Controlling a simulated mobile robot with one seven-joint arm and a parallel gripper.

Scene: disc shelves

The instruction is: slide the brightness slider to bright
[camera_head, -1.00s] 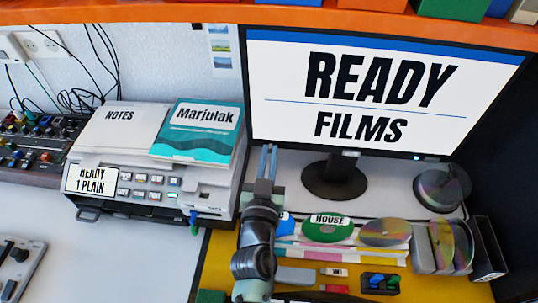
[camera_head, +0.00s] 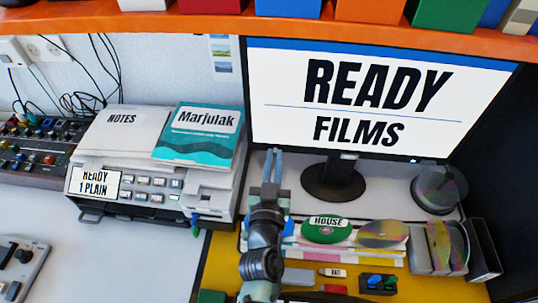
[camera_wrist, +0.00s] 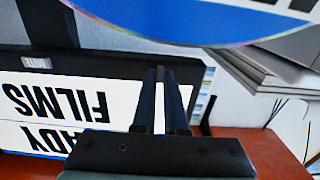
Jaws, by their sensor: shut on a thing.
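The monitor (camera_head: 365,100) shows READY FILMS in black on white, and in the wrist view (camera_wrist: 90,125) it appears upside down. My gripper (camera_head: 272,153) points at the monitor's lower left edge. In the wrist view its fingers (camera_wrist: 161,72) are nearly together on a small greyish piece at the bezel, which looks like the brightness slider. The fingers mostly hide it, and its markings and exact position cannot be read.
The monitor stand (camera_head: 333,183) is to the right. A machine (camera_head: 120,195) carrying books (camera_head: 200,130) is to the left. Discs (camera_head: 326,229) stand in the rack below, and a blue disc (camera_wrist: 200,15) passes close in the wrist view. An orange shelf (camera_head: 200,22) spans above.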

